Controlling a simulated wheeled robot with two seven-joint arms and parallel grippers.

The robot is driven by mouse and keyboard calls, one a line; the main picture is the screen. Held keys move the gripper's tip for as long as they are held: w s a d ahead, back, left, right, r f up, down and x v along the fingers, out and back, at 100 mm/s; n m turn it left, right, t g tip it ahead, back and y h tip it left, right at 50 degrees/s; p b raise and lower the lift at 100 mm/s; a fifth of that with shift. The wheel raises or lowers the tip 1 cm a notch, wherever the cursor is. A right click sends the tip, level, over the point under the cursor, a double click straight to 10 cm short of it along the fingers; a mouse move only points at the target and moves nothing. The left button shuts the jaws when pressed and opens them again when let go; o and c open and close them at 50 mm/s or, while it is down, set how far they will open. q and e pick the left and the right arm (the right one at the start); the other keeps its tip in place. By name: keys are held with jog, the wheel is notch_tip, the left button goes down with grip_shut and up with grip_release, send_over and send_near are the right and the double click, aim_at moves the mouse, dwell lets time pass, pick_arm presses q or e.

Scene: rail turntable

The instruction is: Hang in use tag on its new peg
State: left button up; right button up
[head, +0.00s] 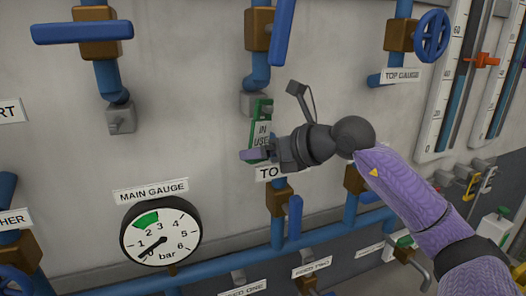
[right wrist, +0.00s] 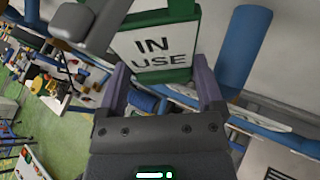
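The in use tag (head: 262,134), a white plate with a green frame, is upright in the middle of the head view. My right gripper (head: 256,154) reaches in from the right and holds the tag near its lower end. In the right wrist view the tag (right wrist: 155,45) stands between the two purple fingers (right wrist: 162,85), which appear to press on its sides. A grey peg block (head: 250,102) is at the tag's upper left; I cannot tell whether they touch. Another grey peg block (head: 121,118) is farther left. My left gripper is out of view.
A blue valve handle (head: 283,32) hangs just above the tag. A partly hidden label (head: 268,173) and a brown valve (head: 279,199) are below. The main gauge (head: 160,231) is lower left, a blue handwheel (head: 432,35) upper right. Bare wall lies left of the tag.

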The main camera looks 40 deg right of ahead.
jog(key=shift+o, duration=0.5)
jog(key=b+v, duration=0.7)
jog(key=v, duration=0.3)
